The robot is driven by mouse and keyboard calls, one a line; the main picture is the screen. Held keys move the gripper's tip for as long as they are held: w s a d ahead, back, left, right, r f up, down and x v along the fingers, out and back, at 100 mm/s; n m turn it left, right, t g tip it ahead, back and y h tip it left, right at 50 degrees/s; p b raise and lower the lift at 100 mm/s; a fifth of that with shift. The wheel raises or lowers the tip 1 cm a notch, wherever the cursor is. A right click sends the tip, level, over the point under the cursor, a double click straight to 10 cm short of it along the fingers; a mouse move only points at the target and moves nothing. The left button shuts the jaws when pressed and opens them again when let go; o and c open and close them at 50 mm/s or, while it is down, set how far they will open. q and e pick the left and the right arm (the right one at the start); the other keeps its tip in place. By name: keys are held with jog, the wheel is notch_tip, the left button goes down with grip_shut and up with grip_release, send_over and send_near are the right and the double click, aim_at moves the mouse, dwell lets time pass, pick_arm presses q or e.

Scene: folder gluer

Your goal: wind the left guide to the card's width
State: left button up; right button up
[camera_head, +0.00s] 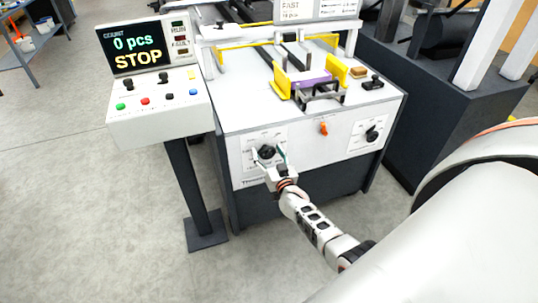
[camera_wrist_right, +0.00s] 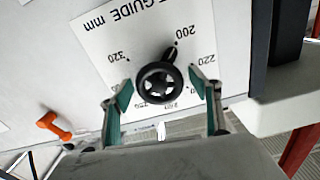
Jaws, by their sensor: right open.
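The left guide's black winding knob (camera_head: 266,152) is on a white scale plate on the machine's front. In the wrist view the round knob (camera_wrist_right: 160,84) has a crank grip pointing up, near the 200 mark. The plate (camera_wrist_right: 105,45) reads "GUIDE mm" and shows 200, 220 and 320; lower numbers are partly hidden. My right gripper (camera_wrist_right: 160,92) is open, its green-padded fingers on either side of the knob, with gaps visible; it also shows in the head view (camera_head: 271,160). Purple card stock (camera_head: 314,80) lies between yellow guides (camera_head: 281,80). My left gripper is out of view.
A second dial (camera_head: 372,132) is on the front's right side. An orange handle (camera_head: 323,128) sits between the dials. The control box (camera_head: 160,124) stands to the left on a post; its display (camera_head: 136,48) reads "0 pcs STOP". A dark machine (camera_head: 425,110) stands at right.

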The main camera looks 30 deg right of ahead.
jog(key=v, duration=1.2)
jog(key=shift+a, duration=0.1)
